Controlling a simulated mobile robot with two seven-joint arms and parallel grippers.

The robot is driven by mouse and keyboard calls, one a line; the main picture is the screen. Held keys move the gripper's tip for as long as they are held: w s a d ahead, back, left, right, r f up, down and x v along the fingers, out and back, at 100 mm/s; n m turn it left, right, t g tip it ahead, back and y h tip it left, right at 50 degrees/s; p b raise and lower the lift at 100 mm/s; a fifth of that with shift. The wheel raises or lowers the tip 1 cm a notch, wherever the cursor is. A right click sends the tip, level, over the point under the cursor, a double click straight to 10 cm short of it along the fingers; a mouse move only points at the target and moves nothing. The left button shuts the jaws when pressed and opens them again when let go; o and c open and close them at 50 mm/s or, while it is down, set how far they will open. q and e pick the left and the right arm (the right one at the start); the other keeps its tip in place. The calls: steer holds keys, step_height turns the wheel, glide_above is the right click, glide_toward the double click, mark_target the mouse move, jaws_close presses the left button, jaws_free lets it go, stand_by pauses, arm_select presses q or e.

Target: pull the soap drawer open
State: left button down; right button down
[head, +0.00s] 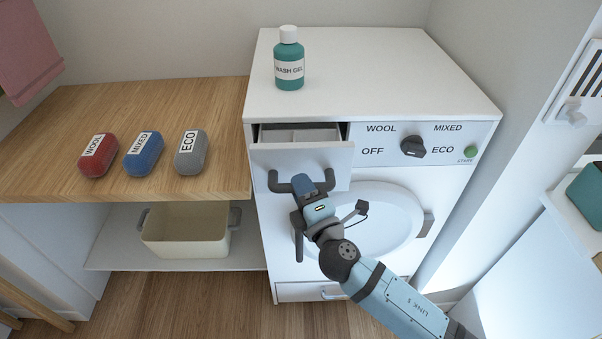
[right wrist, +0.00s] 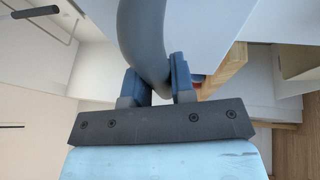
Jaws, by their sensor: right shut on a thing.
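The soap drawer (head: 330,157) is at the upper left of the white washing machine (head: 380,80). It stands partly out, and its inside with compartments shows behind the front. My right gripper (head: 309,188) is at the dark grey handle on the drawer's front. In the right wrist view its two blue fingers (right wrist: 163,86) are shut on the curved handle (right wrist: 143,40), one on each side. My left gripper is not in view.
A green wash gel bottle (head: 290,60) stands on the machine. The round door (head: 385,235) is below the drawer, beside my right arm. A knob (head: 413,147) is to the right. Three labelled pods, red (head: 98,156), blue (head: 144,154) and grey (head: 191,153), lie on the wooden counter (head: 60,125).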

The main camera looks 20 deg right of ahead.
steer(key=s+a+b, duration=0.1)
steer(key=s, duration=0.4)
steer(key=shift+s+a, duration=0.3)
steer(key=shift+s, duration=0.1)
steer(key=c, duration=1)
jaws_free()
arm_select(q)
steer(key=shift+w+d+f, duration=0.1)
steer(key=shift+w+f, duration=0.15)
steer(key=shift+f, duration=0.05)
arm_select(e)
steer(key=shift+w, duration=0.1)
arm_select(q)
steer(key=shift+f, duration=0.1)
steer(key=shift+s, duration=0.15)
arm_select(e)
steer(key=shift+f, duration=0.1)
